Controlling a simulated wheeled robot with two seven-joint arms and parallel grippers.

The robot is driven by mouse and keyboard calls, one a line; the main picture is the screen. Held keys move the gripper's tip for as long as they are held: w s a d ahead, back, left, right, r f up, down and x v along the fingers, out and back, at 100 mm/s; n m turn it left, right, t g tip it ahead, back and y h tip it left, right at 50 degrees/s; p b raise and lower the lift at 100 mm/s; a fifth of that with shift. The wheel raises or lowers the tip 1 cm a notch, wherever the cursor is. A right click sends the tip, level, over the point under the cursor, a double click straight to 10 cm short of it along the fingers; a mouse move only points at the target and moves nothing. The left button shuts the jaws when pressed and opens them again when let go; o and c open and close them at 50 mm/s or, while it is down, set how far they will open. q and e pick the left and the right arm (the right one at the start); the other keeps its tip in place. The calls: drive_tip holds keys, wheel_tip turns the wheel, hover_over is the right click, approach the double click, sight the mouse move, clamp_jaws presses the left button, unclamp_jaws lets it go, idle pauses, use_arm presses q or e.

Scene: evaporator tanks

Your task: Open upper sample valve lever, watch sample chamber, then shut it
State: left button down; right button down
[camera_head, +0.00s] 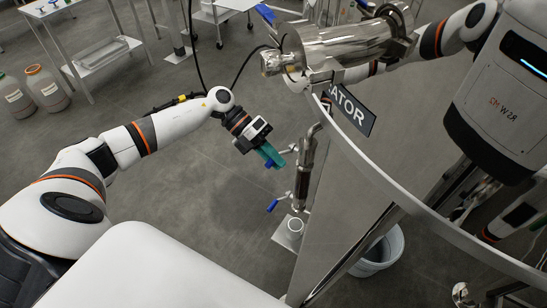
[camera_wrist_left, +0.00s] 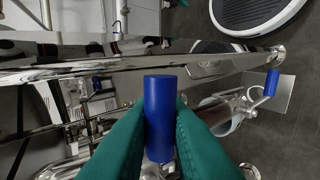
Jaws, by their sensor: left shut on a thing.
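The upper sample valve lever has a blue handle (camera_wrist_left: 160,112), upright between my teal fingertips in the left wrist view. My left gripper (camera_head: 271,155) is shut on it, beside the pipework at the tank's edge. In the head view the fingers mostly cover this handle. The sample chamber (camera_head: 303,178) is an upright metal cylinder just right of the gripper; its inside cannot be made out. A lower lever with a blue handle (camera_head: 272,205) sits below, also seen in the left wrist view (camera_wrist_left: 271,83). My right gripper is not clearly seen.
The polished tank wall with its curved rim (camera_head: 375,172) and a dark name sign (camera_head: 349,109) fills the right side. A metal plate (camera_head: 285,239) with a white ring lies below the chamber. A white bucket (camera_head: 393,246) stands beside the tank.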

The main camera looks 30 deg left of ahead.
use_arm(q)
drive_tip(key=shift+r, duration=0.1)
use_arm(e)
drive_tip(key=shift+d, duration=0.2)
use_arm(q)
drive_tip(key=c, duration=1.7)
unclamp_jaws()
use_arm(e)
drive_tip(key=shift+d, duration=0.1)
drive_tip(key=shift+f, duration=0.1)
